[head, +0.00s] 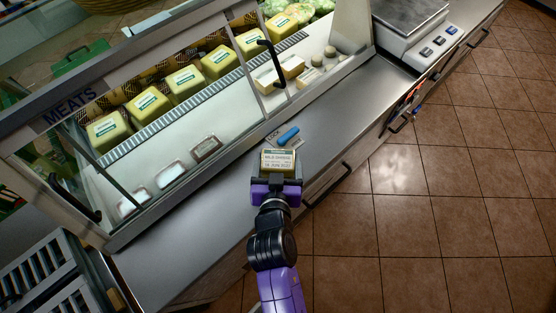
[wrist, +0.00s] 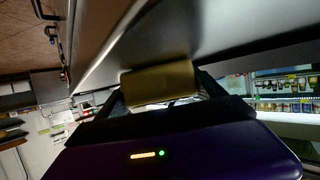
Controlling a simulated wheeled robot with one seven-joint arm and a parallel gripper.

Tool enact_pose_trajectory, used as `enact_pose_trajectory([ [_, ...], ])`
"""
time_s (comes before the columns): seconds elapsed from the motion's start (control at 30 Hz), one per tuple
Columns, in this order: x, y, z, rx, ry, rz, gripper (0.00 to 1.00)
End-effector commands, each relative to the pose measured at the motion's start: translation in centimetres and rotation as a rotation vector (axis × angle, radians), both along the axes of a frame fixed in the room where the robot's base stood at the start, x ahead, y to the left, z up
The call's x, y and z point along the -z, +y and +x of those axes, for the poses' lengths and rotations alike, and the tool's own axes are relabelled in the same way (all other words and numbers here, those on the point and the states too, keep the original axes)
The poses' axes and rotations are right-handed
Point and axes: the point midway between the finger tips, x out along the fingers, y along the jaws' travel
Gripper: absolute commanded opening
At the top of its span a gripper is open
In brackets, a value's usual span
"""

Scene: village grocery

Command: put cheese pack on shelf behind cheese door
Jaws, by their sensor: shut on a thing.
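A cheese pack (head: 278,161) with a pale label on top is held in my purple and black gripper (head: 277,178), above the steel counter's edge. In the wrist view the pack (wrist: 158,82) shows as a yellow-brown block between the fingers of my gripper (wrist: 160,96). The glass display case stands beyond it. Its right glass door (head: 262,62) has a black handle (head: 271,62). Behind that glass are large yellow cheese blocks (head: 250,42) on the upper shelf and small pale packs (head: 290,68) on the lower shelf. I cannot tell whether this door is open or shut.
A blue-handled tool (head: 288,136) and a small card marked LOCK (head: 274,134) lie on the steel counter (head: 225,190) just beyond the pack. A scale (head: 412,30) stands at the right. The MEATS section (head: 70,117) is at the left, with trays inside. The tiled floor at right is clear.

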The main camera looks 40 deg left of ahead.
Motion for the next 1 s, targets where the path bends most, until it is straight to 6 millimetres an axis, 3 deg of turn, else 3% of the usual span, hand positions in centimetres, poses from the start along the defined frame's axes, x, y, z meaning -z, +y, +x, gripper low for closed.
enact_pose_trajectory([
  [0.27, 0.3, 0.0, 0.1, 0.0, -0.001, 0.002, 0.26],
  [0.3, 0.3, 0.0, 0.0, 0.001, 0.0, 0.001, 0.83],
  [0.4, 0.2, 0.0, 0.0, 0.001, 0.0, 0.0, 1.0],
  [0.73, -0.4, 0.0, 0.0, 0.0, -0.001, 0.001, 1.0],
  [1.0, -1.6, -2.8, -3.2, 0.0, 0.0, 0.0, 1.0],
])
